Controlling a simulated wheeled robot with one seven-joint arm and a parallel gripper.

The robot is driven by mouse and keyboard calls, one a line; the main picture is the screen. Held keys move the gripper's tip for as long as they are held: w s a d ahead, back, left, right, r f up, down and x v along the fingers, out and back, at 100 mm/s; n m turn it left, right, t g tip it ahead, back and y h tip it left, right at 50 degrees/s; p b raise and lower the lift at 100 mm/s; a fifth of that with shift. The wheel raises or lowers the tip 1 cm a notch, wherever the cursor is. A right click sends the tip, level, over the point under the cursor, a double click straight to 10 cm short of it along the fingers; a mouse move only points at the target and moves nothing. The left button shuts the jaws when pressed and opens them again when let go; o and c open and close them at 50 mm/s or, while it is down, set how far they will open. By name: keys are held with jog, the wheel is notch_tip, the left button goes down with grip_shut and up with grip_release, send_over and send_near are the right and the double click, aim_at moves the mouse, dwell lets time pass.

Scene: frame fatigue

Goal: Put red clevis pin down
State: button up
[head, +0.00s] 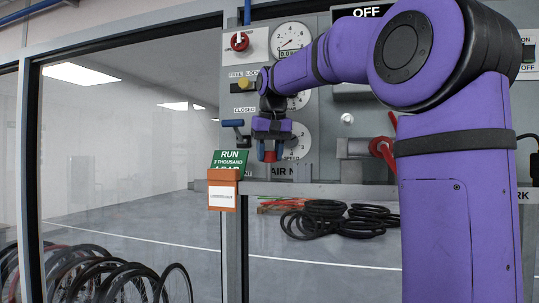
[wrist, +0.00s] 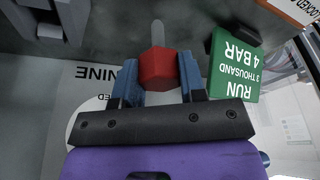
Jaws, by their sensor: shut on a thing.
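The red clevis pin (wrist: 157,68) is in my gripper (wrist: 158,85), its red block held between the two blue fingers. A grey shank (wrist: 157,33) sticks out beyond the block in the wrist view. In the head view my gripper (head: 270,152) is in front of the grey panel, above the ledge (head: 320,189), and the red pin (head: 269,157) shows small between its fingers. I cannot tell whether the pin touches any surface.
A green RUN sign (head: 230,160) and an orange labelled holder (head: 222,190) are just left of my gripper. Gauges (head: 290,38), a blue-handled lever (head: 233,123) and a red-handled valve (head: 383,150) are on the panel. Black hoops (head: 325,222) lie on the floor beyond.

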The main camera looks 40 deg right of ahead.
jog(key=shift+f, duration=0.3)
jog(key=o, duration=1)
jog(key=v, duration=1.2)
jog(key=shift+r, duration=0.2)
jog(key=s+a+f+n, duration=0.1)
jog(key=s+a+f, duration=0.3)
jog(key=s+f, duration=0.3)
jog(key=s+a+f+n+t, duration=0.1)
jog(key=s+a+f, duration=0.3)
jog(key=s+f, duration=0.4)
jog(key=s+a+f+n+t+y, duration=0.1)
jog(key=s+a+f, duration=0.3)
jog(key=f, duration=1.3)
jog(key=shift+s+f+n, duration=0.2)
jog(key=shift+s+n, duration=0.1)
jog(key=shift+s, duration=0.8)
jog(key=shift+s+f+n, duration=0.15)
jog(key=shift+s+n, duration=0.15)
jog(key=shift+s, duration=0.8)
